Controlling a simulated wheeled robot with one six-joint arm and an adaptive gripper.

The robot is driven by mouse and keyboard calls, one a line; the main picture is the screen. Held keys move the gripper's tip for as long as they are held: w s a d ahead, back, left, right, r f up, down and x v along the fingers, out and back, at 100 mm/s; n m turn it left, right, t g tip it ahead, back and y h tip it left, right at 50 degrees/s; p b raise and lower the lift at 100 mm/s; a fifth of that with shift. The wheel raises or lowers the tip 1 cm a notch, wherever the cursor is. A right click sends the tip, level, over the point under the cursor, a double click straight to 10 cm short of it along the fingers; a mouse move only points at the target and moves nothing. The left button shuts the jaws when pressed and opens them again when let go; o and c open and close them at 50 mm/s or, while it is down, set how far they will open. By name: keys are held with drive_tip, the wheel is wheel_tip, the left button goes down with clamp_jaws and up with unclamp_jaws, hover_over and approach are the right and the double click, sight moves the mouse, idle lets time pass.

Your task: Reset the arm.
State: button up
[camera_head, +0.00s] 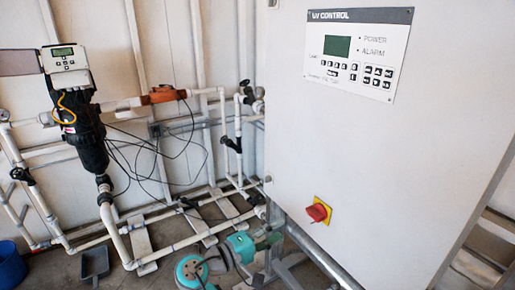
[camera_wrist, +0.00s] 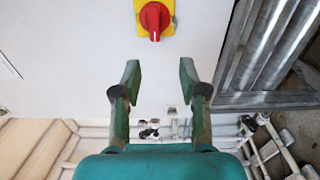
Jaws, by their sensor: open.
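My gripper (camera_wrist: 160,80) is open and empty in the wrist view, its two green fingers spread apart with the white cabinet face behind them. The red rotary switch (camera_wrist: 154,18) on its yellow plate shows above the fingertips, not between them. In the head view my teal arm and gripper show low in the picture, below and left of the red switch (camera_head: 317,212). The fingertips are too small there to make out clearly. No contact between gripper and switch shows.
The white UV control cabinet (camera_head: 370,150) fills the right, with a control panel (camera_head: 358,50) at its top. White pipes (camera_head: 228,130), a black filter housing (camera_head: 88,140) and loose black cables stand at the left. A blue bucket (camera_head: 10,265) and grey dustpan (camera_head: 95,263) are on the floor.

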drive_tip(key=s+d+f+n+t+y, duration=0.2)
drive_tip(key=s+d+f+y, duration=0.15)
drive_tip(key=f, duration=0.55)
drive_tip(key=s+d+f+n+t+y, duration=0.15)
drive_tip(key=d+f, duration=0.25)
drive_tip(key=f, duration=0.5)
drive_tip(key=s+d+f+y, duration=0.4)
drive_tip(key=s+f+y, duration=0.2)
drive_tip(key=s+f, duration=0.65)
drive_tip(key=s+r+m+y, duration=0.3)
drive_tip(key=s+r, duration=0.1)
drive_tip(key=s, duration=0.8)
drive_tip(key=s+r+m+y, duration=0.2)
drive_tip(key=s+r, duration=0.2)
drive_tip(key=s, duration=0.9)
drive_tip(key=s+r+m+t, duration=0.2)
drive_tip(key=s+r+m, duration=0.3)
drive_tip(key=r, duration=0.5)
drive_tip(key=shift+s+d+r+h, duration=0.15)
drive_tip(key=shift+s+d+h, duration=0.15)
drive_tip(key=shift+s+d, duration=0.25)
